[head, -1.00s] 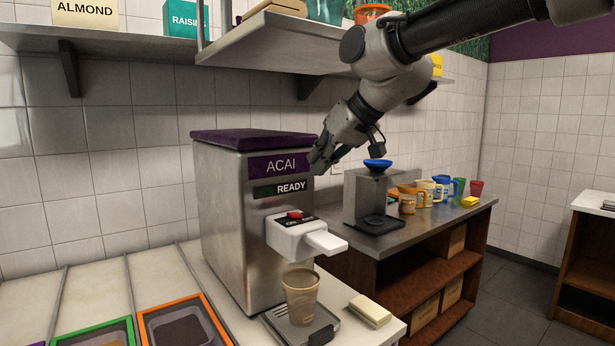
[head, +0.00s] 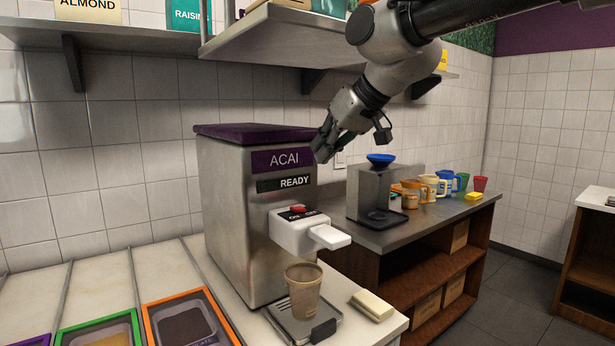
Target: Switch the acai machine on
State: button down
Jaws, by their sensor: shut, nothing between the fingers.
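The acai machine (head: 228,215) is a steel box with a purple lid, standing on the pale counter. Its front shows a purple ACAI sign and a dark display (head: 285,183) reading READY. A white dispensing unit (head: 300,234) juts from the front, with a red switch (head: 298,209) on top beside small markings I cannot read clearly. A tan cup (head: 303,290) stands upright on the drip tray below it. My gripper (head: 322,152) is shut and empty, near the machine's upper right front edge, above and apart from the switch.
A shelf (head: 285,42) hangs above the machine. A smaller steel machine with a blue bowl (head: 380,158) and several mugs (head: 430,185) stand on the counter at right. A folded cloth (head: 372,305) lies beside the tray. Framed topping bins (head: 185,325) are at lower left.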

send_over(297, 208)
jog(key=f, duration=0.6)
jog(key=shift+d+f, duration=0.4)
jog(key=f, duration=0.3)
jog(key=shift+a+f, duration=0.15)
jog(key=shift+a, duration=0.1)
jog(key=shift+s+a+f, duration=0.1)
jog(key=shift+f, duration=0.25)
jog(key=shift+s+a+f, duration=0.15)
jog(key=shift+f, duration=0.2)
